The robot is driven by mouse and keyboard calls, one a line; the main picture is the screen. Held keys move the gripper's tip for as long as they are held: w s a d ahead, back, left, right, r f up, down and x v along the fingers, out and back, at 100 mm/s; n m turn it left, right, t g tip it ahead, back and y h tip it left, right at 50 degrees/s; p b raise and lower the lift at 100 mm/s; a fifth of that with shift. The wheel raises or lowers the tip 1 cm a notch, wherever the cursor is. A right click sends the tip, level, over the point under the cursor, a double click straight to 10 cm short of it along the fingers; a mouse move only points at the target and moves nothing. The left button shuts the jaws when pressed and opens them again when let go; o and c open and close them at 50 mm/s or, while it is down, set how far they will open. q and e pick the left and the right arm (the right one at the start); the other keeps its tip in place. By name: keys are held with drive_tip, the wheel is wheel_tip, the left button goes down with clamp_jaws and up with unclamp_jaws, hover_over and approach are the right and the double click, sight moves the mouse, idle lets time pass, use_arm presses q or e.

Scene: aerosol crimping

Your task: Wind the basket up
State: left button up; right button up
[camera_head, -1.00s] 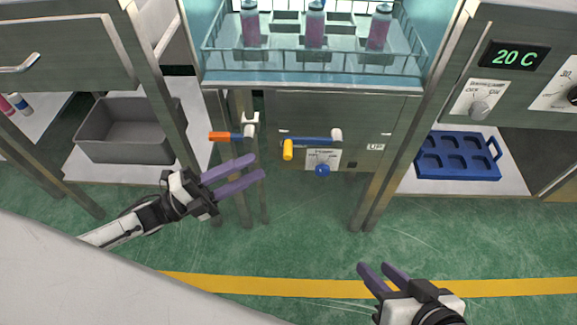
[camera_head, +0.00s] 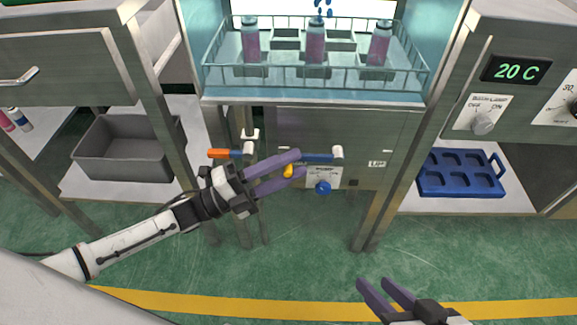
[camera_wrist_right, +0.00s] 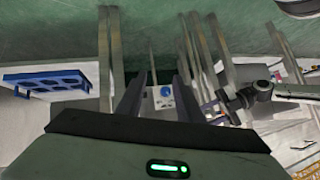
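The wire basket (camera_head: 212,72) hangs in the light-blue bath and holds pink bottles (camera_head: 316,47). Below it, on the grey front panel, is a crank with a blue arm (camera_head: 318,157) and a yellow knob (camera_head: 288,171). My left gripper (camera_head: 302,163) is open at the crank, with its purple fingers on either side of the yellow knob, which they partly hide. Whether they touch it I cannot tell. My right gripper (camera_head: 377,282) is open and empty low in the head view; its spread fingers also show in the right wrist view (camera_wrist_right: 157,90).
An orange-handled lever (camera_head: 218,153) sits just left of the crank, close to my left gripper. A blue knob (camera_head: 323,187) is below it. A grey bin (camera_head: 125,150) stands left and a blue tray (camera_head: 460,173) right. Floor is clear in front.

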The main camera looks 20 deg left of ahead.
use_arm(q)
clamp_jaws()
drive_tip(key=shift+r, duration=0.1)
